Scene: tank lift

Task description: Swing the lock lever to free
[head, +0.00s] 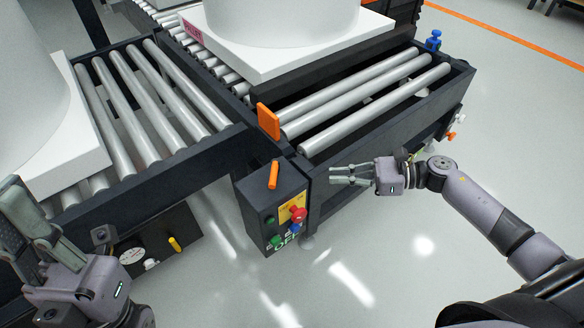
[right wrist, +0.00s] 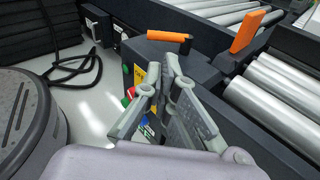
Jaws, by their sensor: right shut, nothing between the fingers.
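An orange lever (head: 273,175) stands on top of the dark control box (head: 262,205) at the corner between the conveyors. In the right wrist view the lever (right wrist: 168,37) lies across the box top, beyond my fingertips. An upright orange plate (head: 268,121) stands just behind it at the roller bed's corner; I cannot tell which orange part the lock is. My right gripper (head: 335,175) is shut and empty, to the right of the box and apart from the lever. My left gripper (head: 10,212) is open and empty at the lower left.
The box front has a red button (head: 297,214), a yellow label and green buttons. A roller bed (head: 350,107) lies behind my right gripper, with a large white tank on a pallet (head: 270,65) beyond it. Another roller bed (head: 150,105) is at left.

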